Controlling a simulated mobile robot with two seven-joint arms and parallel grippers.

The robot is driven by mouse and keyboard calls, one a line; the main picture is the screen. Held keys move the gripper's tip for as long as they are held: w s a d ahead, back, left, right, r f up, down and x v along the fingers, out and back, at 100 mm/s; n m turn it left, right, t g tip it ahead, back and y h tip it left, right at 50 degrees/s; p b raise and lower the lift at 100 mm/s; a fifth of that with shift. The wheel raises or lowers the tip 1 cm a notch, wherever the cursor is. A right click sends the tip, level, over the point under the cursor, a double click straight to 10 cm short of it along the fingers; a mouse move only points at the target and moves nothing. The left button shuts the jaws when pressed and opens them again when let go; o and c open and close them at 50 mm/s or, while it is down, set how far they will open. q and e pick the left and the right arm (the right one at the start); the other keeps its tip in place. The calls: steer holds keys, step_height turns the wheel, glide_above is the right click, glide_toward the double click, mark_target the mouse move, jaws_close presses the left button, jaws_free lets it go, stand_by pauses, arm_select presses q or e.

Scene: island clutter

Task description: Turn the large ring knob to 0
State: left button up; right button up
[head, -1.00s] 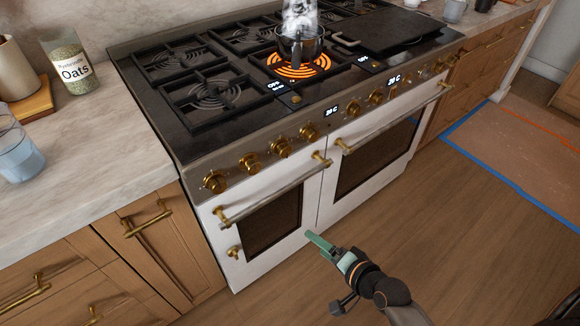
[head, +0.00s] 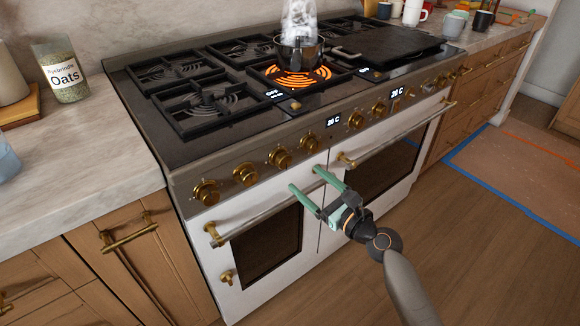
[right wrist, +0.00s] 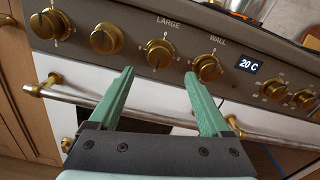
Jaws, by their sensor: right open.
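The large ring knob is the brass knob (right wrist: 160,53) under the word LARGE in the right wrist view. It is third from the left on the stove's front panel, and in the head view it shows as a brass knob (head: 279,157). Numbers are printed around it; I cannot read its setting clearly. My right gripper (head: 305,178) is open and empty in front of the panel, below and apart from the knobs. In the right wrist view its fingertips (right wrist: 160,75) frame the large ring knob from below. My left gripper is not in view.
The WALL knob (right wrist: 207,68) is close on the right, another brass knob (right wrist: 106,38) on the left. The oven handle (head: 262,222) runs below the panel. A steaming pot (head: 300,52) stands on a glowing burner (head: 297,77). An oats jar (head: 66,76) stands on the left counter.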

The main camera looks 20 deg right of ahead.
mark_target(286, 163)
steer(key=b+x, duration=0.1)
steer(key=x, duration=0.6)
steer(key=shift+w+a+f, duration=0.1)
steer(key=shift+w+a, duration=0.05)
steer(key=shift+w, duration=0.15)
jaws_close()
stand_by(0.4)
